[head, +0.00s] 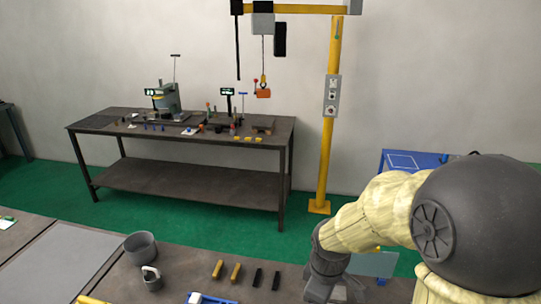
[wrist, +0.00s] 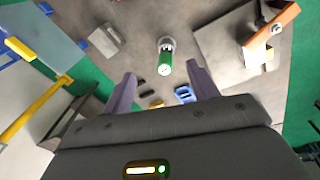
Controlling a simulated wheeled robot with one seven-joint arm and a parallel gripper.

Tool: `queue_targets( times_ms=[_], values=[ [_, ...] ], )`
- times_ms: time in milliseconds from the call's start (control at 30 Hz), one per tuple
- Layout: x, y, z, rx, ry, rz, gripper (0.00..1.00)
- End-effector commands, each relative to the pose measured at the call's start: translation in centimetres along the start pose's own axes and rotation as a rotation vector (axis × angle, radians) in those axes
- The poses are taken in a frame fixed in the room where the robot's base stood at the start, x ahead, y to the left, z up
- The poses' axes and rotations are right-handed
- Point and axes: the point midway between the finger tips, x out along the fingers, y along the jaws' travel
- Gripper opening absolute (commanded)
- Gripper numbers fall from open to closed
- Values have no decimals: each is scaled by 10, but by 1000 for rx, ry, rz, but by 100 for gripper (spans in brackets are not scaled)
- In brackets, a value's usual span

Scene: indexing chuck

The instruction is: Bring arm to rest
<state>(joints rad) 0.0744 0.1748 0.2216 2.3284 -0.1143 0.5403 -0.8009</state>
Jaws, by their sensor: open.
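My arm (head: 375,215), in a pale yellow cover, reaches in from the right of the head view. Its dark wrist end hangs over the right part of the near bench (head: 190,260), and the fingertips are not seen there. In the wrist view my gripper (wrist: 160,73) is open, its two purple-grey fingers spread. A green cylinder (wrist: 165,66) with a grey top piece shows beyond and between the fingertips. It looks apart from both fingers; its exact distance is unclear.
The near bench holds a grey pot (head: 141,247), a small cup (head: 152,279), two yellow bars (head: 226,271) and two black bars (head: 266,278). A yellow hoist post (head: 329,130) and a far workbench (head: 180,125) with equipment stand behind. Green floor lies between.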

Motion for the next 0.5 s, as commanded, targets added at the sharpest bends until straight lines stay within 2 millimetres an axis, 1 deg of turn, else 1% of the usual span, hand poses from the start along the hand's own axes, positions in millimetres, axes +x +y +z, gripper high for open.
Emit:
queue_targets(
  times_ms=[100, 300, 400, 500],
  values=[
    [-3, -6, 18, 272, 21, 26, 59],
    [-7, -17, 44, 738, 74, 54, 59],
    [-8, -22, 54, 917, 99, 59, 59],
    [-9, -24, 59, 1016, 113, 60, 59]
  ],
)
